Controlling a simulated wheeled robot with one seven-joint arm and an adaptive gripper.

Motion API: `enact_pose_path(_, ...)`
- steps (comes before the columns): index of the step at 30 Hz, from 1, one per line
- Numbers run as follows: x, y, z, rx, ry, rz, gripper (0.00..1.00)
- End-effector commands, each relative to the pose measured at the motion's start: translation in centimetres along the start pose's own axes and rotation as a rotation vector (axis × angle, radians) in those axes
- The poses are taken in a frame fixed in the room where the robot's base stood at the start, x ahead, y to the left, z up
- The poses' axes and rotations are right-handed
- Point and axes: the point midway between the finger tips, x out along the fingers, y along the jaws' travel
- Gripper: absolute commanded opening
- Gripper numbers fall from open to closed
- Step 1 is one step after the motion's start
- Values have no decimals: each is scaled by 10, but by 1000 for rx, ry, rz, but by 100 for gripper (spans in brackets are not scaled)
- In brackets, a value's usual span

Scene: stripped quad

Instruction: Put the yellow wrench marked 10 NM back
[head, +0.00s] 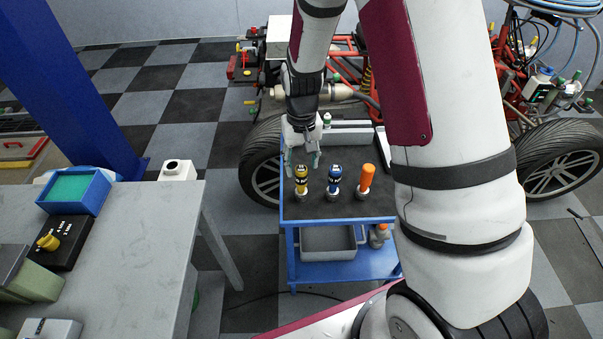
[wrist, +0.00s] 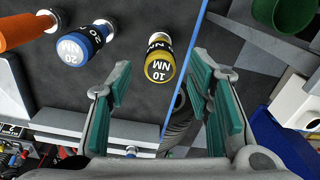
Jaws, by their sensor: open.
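The yellow wrench (head: 302,174) stands upright in a small round base on the dark top of the blue cart. Its cap reads 10 NM in the wrist view (wrist: 158,67). My gripper (head: 301,165) is open and empty, just behind and above the yellow wrench in the head view. In the wrist view the yellow wrench appears between the two teal-padded fingers, beyond their tips. I cannot tell the exact gap, and see no contact. The blue wrench marked 20 NM (wrist: 75,50) stands beside it, also upright.
An orange-handled tool (head: 366,178) stands in line with the wrenches on the cart (head: 320,211). A grey bin (head: 328,241) is on its lower shelf. A grey workbench (head: 125,265) is at left, carrying a blue tray (head: 98,205) and a black box with a yellow knob (head: 62,252).

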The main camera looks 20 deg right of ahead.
Motion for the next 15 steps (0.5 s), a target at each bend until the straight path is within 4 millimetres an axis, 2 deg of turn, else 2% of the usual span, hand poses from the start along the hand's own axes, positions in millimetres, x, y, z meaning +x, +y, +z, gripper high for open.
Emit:
enact_pose_path(3,-24,0,-1,-1,4,0,47)
enact_pose_path(13,-59,0,1,-1,5,-2,47)
enact_pose_path(15,-72,0,4,-3,17,-6,47)
